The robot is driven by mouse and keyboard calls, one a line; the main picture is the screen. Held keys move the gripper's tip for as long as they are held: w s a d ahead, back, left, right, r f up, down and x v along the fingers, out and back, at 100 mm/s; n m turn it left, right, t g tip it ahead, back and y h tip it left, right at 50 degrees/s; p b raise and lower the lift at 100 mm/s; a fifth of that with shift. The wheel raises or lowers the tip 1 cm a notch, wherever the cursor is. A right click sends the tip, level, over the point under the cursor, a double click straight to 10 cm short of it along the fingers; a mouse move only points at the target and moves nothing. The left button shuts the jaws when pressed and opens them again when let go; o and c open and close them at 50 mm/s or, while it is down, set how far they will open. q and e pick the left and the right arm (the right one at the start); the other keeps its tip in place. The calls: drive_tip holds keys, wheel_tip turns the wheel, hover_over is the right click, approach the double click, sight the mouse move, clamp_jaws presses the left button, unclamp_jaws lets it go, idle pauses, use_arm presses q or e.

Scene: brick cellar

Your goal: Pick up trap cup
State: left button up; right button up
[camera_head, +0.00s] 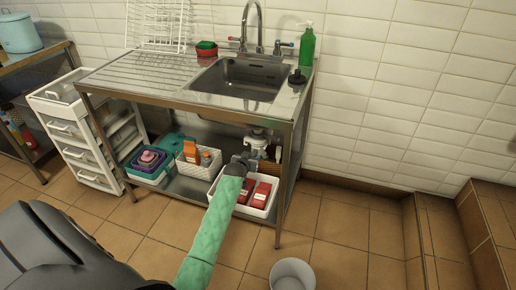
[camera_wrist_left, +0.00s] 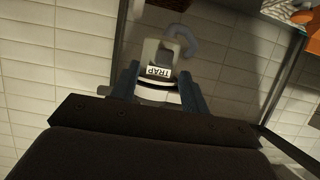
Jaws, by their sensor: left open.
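The trap cup (camera_wrist_left: 158,72) is a pale grey-white piece with a label reading TRAP, under the sink. In the head view the white trap plumbing (camera_head: 257,138) hangs below the basin, partly hidden by my gripper. My left gripper (camera_head: 241,161) reaches under the sink counter from the front, on a green-sleeved arm. In the wrist view my left gripper (camera_wrist_left: 159,86) is open, with one dark finger on each side of the cup. I cannot tell whether the fingers touch it. My right gripper is not in view.
The metal sink table (camera_head: 170,103) has thin legs and a low shelf. On the shelf are a white tray with red boxes (camera_head: 262,192), a white basket (camera_head: 210,169) and a teal tub (camera_head: 140,174). A white bucket (camera_head: 292,275) stands on the floor in front.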

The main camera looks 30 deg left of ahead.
sight(253, 155)
use_arm(q)
drive_tip(key=x, duration=0.5)
drive_tip(key=shift+s+a+f, duration=0.15)
drive_tip(key=shift+f, duration=0.05)
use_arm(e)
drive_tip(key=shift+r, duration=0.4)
use_arm(q)
clamp_jaws()
drive_tip(key=shift+r, duration=0.1)
